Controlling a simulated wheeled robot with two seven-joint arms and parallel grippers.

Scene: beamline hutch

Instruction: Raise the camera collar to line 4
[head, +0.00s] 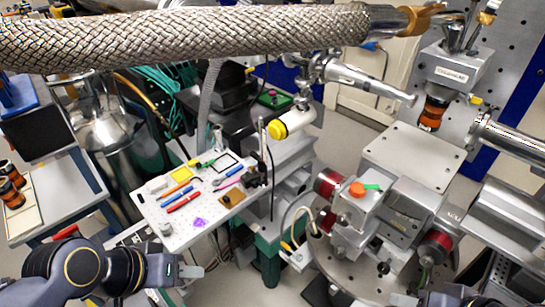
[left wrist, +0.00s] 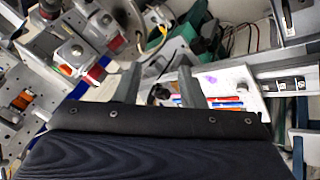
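A thin upright post (head: 262,138) stands at the right edge of a white tray-like board (head: 190,231). A small black block (head: 253,178), which looks like the collar, sits low on the post; line marks are too small to read. A white cylinder with a yellow cap (head: 280,129), perhaps the camera, is near the post's top. My left gripper (head: 193,271) is in front of and below the board, apart from it. In the left wrist view its two fingers (left wrist: 157,86) are spread with nothing held between them. My right gripper is not in view.
A braided hose (head: 190,38) crosses the top.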

